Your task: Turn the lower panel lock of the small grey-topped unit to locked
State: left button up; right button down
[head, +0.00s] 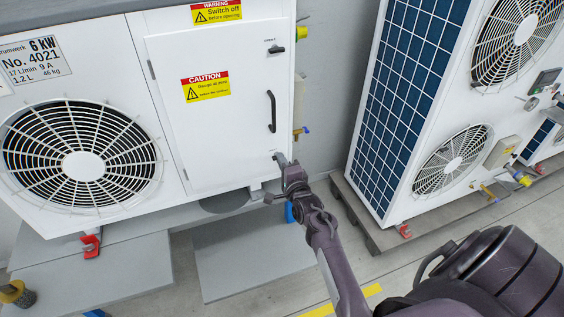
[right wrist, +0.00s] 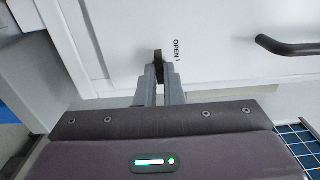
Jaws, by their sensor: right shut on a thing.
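The grey-topped unit (head: 165,60) fills the left of the head view, with a white front panel (head: 222,125). The panel has a black upper lock (head: 276,49) and a black handle (head: 272,111) at its right side; the handle also shows in the right wrist view (right wrist: 288,46). My right gripper (head: 281,160) is at the panel's lower right corner. In the right wrist view its fingers (right wrist: 158,88) are shut on the black lower lock (right wrist: 158,60), beside a label reading "OPEN 1". The fingers hide part of the lock, so its exact angle is unclear. My left gripper is not in view.
A fan grille (head: 83,165) is left of the panel. Small valves, one with a blue end (head: 302,131), stick out at the unit's right side. A second unit with a blue grid (head: 408,70) stands to the right. A gap separates the two units.

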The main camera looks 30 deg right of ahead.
jog(key=c, duration=1.6)
grip_release()
jog(key=shift+o, duration=0.2)
jog(key=v, duration=0.7)
jog(key=shift+s, duration=0.4)
jog(key=shift+f, duration=0.1)
jog(key=s+a+f+n+g+y, duration=0.25)
jog(key=s+a+f+n, duration=0.2)
jog(key=f, duration=0.55)
jog(key=s+a+f+n+g+y, duration=0.1)
jog(key=s+a+f+n+g, duration=0.3)
jog(key=f, duration=0.5)
jog(key=s+a+f+n+g+y, duration=0.1)
jog(key=s+a+f+n+y, duration=0.15)
jog(key=a+f, duration=0.55)
jog(key=s+d+f+n+g, duration=0.1)
jog(key=s+f+n+g, duration=0.2)
jog(key=s+f, duration=0.3)
jog(key=s+f+n+g+h, duration=0.1)
jog(key=s+f+n+g, duration=0.2)
jog(key=s, duration=1.2)
jog(key=s+d+f+n+g, duration=0.1)
jog(key=s+f+n+g, duration=0.2)
jog(key=s+f+n, duration=0.3)
jog(key=s+f, duration=0.2)
jog(key=s, duration=0.3)
jog(key=shift+s+d+f+h, duration=0.3)
jog(key=shift+d+f, duration=0.05)
jog(key=shift+f, duration=0.05)
